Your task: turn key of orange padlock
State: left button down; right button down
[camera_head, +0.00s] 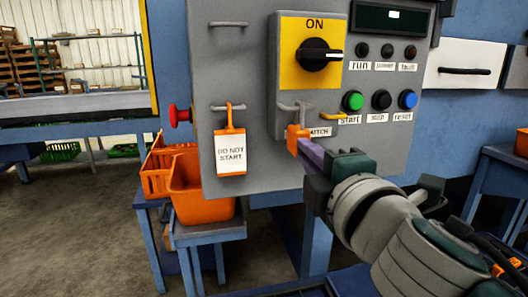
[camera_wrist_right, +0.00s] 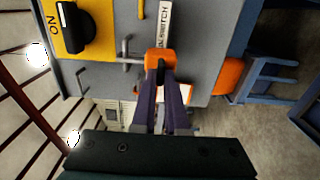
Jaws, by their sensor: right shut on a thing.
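The small orange padlock (camera_head: 292,132) hangs at a grey hasp below the yellow switch plate, on the front of the grey control box. In the right wrist view the padlock (camera_wrist_right: 160,56) sits just beyond my fingertips. My right gripper (camera_head: 301,144) reaches up to it from the lower right. Its purple fingers (camera_wrist_right: 161,78) are nearly together on a small dark piece at the padlock, which looks like the key; the fingertips hide most of it. I cannot tell how far the key is turned. My left gripper is not in view.
The black rotary knob (camera_head: 319,54) points sideways under "ON". A "DO NOT START" tag (camera_head: 231,155) hangs from a hook to the left. Push buttons, including a green one (camera_head: 352,101), sit close to the right. Orange bins (camera_head: 203,207) stand below left.

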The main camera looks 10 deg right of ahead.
dwell(0.4)
jog(key=c, duration=0.9)
grip_release()
jog(key=shift+c, duration=0.2)
jog(key=s, duration=1)
jog(key=shift+d+b, duration=0.15)
jog(key=shift+b, duration=0.15)
